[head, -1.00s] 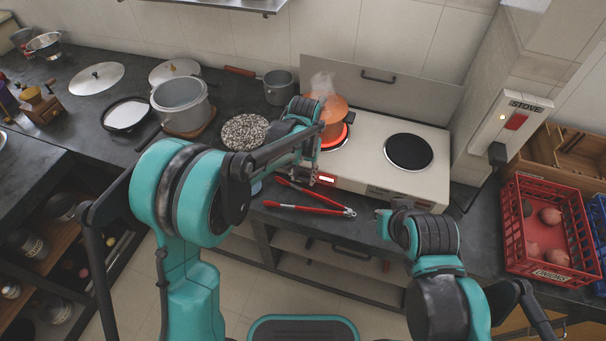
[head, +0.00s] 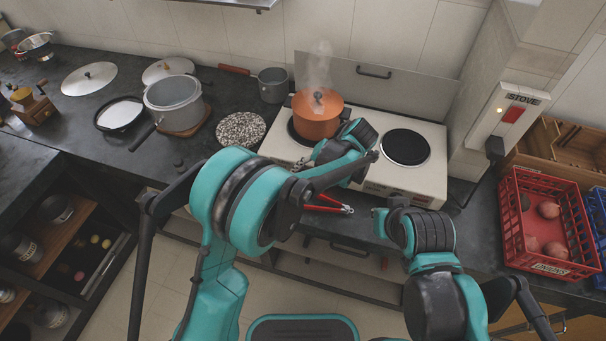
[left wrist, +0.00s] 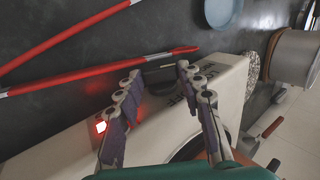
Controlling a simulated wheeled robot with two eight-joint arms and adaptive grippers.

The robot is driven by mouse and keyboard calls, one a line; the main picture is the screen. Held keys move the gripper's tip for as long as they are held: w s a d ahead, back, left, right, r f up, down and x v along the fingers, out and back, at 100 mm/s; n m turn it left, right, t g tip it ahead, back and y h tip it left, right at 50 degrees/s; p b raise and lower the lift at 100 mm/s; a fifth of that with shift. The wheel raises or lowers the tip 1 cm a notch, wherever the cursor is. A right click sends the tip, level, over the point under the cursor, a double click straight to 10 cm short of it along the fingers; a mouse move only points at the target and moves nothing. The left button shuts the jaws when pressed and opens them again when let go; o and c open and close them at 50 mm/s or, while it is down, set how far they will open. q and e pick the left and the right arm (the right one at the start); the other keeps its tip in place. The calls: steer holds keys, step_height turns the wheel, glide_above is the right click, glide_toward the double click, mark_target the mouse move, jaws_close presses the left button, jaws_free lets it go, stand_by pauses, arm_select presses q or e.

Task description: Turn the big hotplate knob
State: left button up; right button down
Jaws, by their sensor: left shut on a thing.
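The white two-plate stove (head: 436,178) stands on the counter, its front panel partly hidden by my left arm. In the left wrist view its panel (left wrist: 60,150) has a lit red light. My left gripper (head: 302,165) is at the stove's front. In the left wrist view its fingers (left wrist: 157,76) are on either side of a dark knob (left wrist: 160,72), shut on it. An orange pot (head: 317,118) steams on the left hotplate (head: 293,131); the right hotplate (head: 406,147) is bare. My right arm is folded at the lower right, its fingers not visible.
Red tongs (head: 330,206) lie close in front of the stove and show in the left wrist view (left wrist: 70,82). A speckled round mat (head: 241,130) and a grey pot (head: 174,103) are to the left. A red crate (head: 545,225) is right.

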arm_select(q)
steer(key=shift+f, duration=0.1)
stand_by(0.4)
steer(key=o, duration=1.2)
steer(key=shift+c, duration=0.2)
steer(key=shift+d+y, duration=0.1)
steer(key=shift+y, duration=0.2)
steer(key=v, duration=1.2)
steer(key=shift+s, duration=0.15)
